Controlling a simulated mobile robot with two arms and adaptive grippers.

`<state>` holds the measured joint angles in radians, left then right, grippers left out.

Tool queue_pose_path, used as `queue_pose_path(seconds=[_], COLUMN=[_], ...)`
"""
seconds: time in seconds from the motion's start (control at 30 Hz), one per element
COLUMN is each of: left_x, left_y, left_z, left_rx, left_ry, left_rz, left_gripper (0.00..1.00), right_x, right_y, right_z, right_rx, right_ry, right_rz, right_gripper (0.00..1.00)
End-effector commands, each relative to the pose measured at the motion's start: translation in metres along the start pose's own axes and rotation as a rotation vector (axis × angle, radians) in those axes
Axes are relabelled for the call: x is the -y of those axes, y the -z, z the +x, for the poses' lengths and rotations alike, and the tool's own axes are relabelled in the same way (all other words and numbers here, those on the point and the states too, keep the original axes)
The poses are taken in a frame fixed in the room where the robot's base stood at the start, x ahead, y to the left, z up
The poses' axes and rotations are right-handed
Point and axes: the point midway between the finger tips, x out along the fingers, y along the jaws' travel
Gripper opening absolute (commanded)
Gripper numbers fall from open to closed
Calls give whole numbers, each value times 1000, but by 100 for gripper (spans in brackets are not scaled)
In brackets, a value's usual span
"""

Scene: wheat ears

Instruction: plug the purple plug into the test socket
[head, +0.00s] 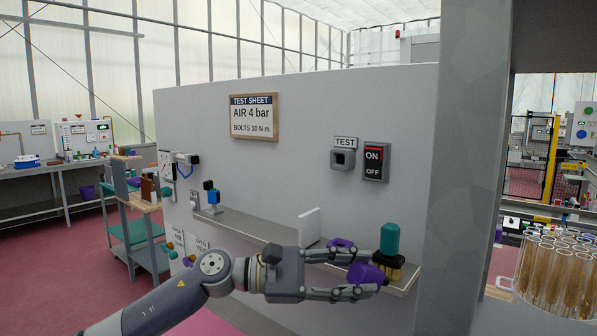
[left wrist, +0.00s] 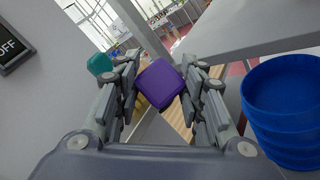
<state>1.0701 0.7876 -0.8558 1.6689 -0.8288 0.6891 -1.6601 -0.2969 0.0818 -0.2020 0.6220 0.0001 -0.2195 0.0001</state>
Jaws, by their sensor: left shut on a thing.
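The purple plug (head: 364,273) is between the fingers of my left gripper (head: 374,276), at the right end of the wall shelf. In the left wrist view the plug shows as a purple block (left wrist: 160,84) with a finger on each side, and the gripper is shut on it. Its prongs cannot be made out. The test socket (head: 343,158) is a grey box with a dark square opening on the wall, under a TEST label, above and apart from the plug. My right gripper is not in view.
The grey shelf (head: 248,228) runs below the socket. A teal-handled brush (head: 389,241) stands just beyond my fingertips. Another purple piece (head: 341,243) shows behind the upper finger. An ON/OFF switch (head: 375,162) is right of the socket. Blue stacked containers (left wrist: 286,112) are at right.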

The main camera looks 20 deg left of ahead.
Motion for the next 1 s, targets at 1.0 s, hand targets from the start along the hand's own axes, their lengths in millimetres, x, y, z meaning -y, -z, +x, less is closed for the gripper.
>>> queue_pose_path(seconds=[1.0], left_x=[-162], left_y=[-72], left_z=[-97], left_rx=[-42], left_ry=[-615], left_rz=[266], left_gripper=[12], right_x=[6], right_y=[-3], right_z=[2], right_rx=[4], right_ry=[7], right_rz=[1], right_gripper=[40])
